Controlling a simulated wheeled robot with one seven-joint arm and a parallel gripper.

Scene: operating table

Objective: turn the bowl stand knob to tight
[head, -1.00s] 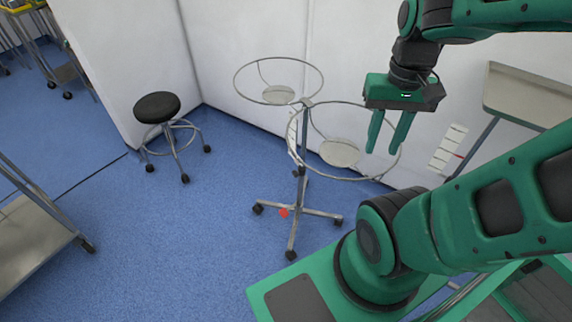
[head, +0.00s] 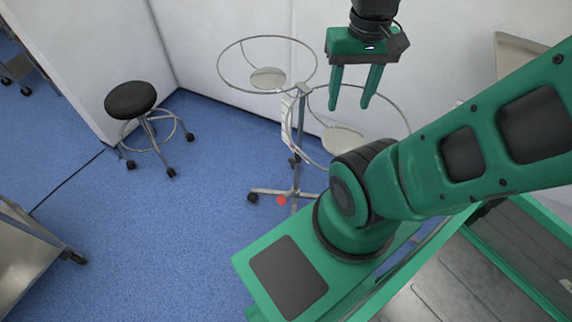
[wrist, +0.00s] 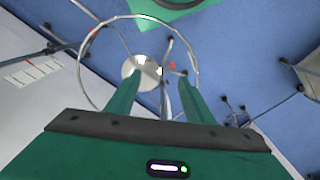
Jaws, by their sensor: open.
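The bowl stand (head: 300,120) is a metal post on a wheeled base, with two wire rings at its top and a pale round disc under each. A small dark knob (head: 294,160) shows low on the post; its setting is too small to tell. My gripper (head: 350,107) is open and empty, fingers pointing down, over the right ring (head: 398,113) in the head view. It is apart from the knob. In the wrist view the open fingers (wrist: 160,76) frame the ring (wrist: 196,75) and disc below. I cannot make out the knob there.
A black-topped stool (head: 131,98) stands left of the stand. A metal cart (head: 22,250) is at the lower left. White walls (head: 205,40) are behind the stand. Blue floor is clear between stool and stand. A red spot (head: 281,200) shows at the stand's base.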

